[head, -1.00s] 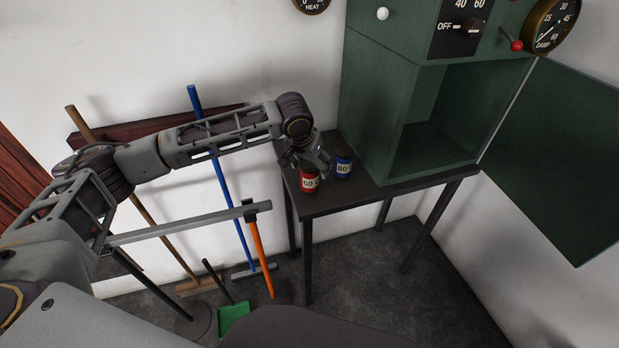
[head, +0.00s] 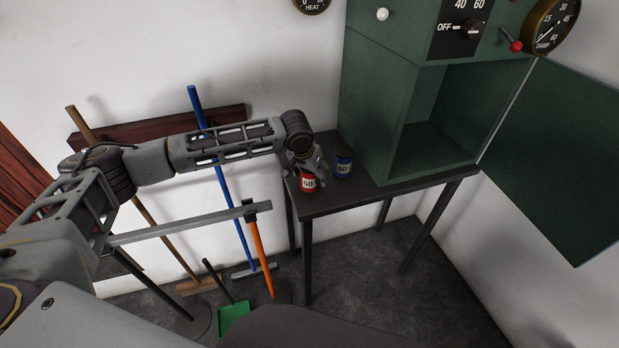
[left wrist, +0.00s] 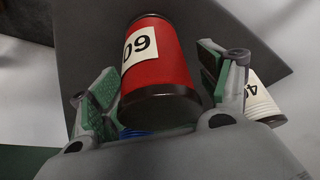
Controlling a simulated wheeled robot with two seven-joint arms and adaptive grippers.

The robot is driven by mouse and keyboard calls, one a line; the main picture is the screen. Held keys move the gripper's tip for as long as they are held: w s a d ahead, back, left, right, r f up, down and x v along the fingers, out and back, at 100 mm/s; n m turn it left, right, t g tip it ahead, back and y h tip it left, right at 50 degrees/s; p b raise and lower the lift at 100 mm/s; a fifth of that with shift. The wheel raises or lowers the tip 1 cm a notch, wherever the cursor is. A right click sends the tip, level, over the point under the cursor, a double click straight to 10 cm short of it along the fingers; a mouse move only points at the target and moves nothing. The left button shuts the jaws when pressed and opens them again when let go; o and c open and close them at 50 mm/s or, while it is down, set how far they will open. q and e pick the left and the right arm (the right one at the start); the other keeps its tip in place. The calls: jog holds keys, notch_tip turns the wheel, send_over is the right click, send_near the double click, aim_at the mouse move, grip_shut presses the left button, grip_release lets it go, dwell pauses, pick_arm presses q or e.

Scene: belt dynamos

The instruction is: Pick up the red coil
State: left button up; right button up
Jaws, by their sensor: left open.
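The red coil (head: 309,184), with a white label reading 60, stands at the left end of the dark table (head: 345,198). In the left wrist view the red coil (left wrist: 158,60) lies between the open fingers of my left gripper (left wrist: 155,95), one finger on each side. In the head view my left gripper (head: 311,172) is at the coil and hides its upper part. I cannot tell whether the fingers touch it. My right gripper is not in view.
A blue coil (head: 343,165) stands just right of the red one. A white-labelled coil (left wrist: 258,98) shows beside the right finger in the wrist view. The green cabinet (head: 375,110), its door open, stands on the table.

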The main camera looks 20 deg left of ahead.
pick_arm(q)
jog(key=c, duration=1.4)
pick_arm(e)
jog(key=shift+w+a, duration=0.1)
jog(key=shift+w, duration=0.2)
pick_arm(q)
jog(key=shift+r, duration=0.15)
notch_tip(320, 180, up, 8)
jog(key=shift+f, duration=0.1)
jog(key=shift+r, duration=1)
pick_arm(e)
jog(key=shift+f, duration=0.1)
